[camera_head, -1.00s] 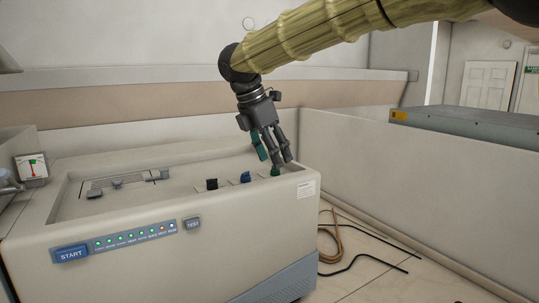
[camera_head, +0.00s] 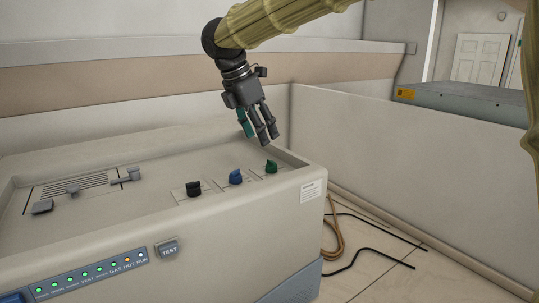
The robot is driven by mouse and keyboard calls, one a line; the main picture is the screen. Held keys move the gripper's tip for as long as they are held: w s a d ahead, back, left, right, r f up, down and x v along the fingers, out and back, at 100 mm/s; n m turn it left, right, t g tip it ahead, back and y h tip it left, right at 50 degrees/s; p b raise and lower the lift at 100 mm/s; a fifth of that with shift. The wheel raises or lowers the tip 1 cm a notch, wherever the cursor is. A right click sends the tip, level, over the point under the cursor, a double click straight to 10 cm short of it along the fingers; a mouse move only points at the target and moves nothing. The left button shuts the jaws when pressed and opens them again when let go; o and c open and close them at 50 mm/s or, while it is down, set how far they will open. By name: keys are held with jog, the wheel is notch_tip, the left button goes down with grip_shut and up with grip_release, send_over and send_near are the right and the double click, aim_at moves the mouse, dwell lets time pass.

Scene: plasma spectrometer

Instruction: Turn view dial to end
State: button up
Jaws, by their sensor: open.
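Three dials sit in a row on the recessed top of the spectrometer (camera_head: 110,170): a black dial (camera_head: 193,188), a blue dial (camera_head: 235,177) and a green dial (camera_head: 271,166). I cannot read which of them is the view dial. My gripper (camera_head: 259,142) hangs with its fingers pointing down, open and empty. In the picture its tips are just above the blue and green dials, nearest the green one, and apart from them.
Sliders (camera_head: 73,189) lie on the top at the left. A TEST button (camera_head: 168,248) and a lit indicator strip (camera_head: 85,276) are on the front. A light partition (camera_head: 400,170) stands at the right. Cables (camera_head: 370,250) lie on the floor.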

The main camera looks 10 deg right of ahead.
aim_at(271, 161)
jog(key=w+f, duration=0.1)
jog(key=w+d+f+p, duration=0.1)
jog(key=f, duration=0.1)
jog(key=w+f, duration=0.1)
jog(key=f, duration=0.1)
jog(key=shift+w+d+f+p, duration=0.25)
jog(key=shift+d+p, duration=0.1)
jog(key=shift+s+d+f+p, duration=0.2)
jog(key=shift+d+f+p, duration=0.05)
jog(key=shift+f, duration=0.15)
jog(key=shift+s+d+f+p, duration=0.15)
jog(key=shift+d+f+p, duration=0.05)
jog(key=shift+f, duration=0.2)
jog(key=shift+s+d+f, duration=0.1)
jog(key=shift+s+f, duration=0.15)
jog(key=shift+f, duration=0.35)
jog(key=shift+w+d+f+p, duration=0.2)
jog(key=shift+w+f+p, duration=0.1)
jog(key=shift+w+f, duration=0.35)
jog(key=shift+s+r, duration=0.15)
jog(key=shift+s, duration=0.25)
jog(key=shift+w, duration=0.1)
jog(key=c, duration=1)
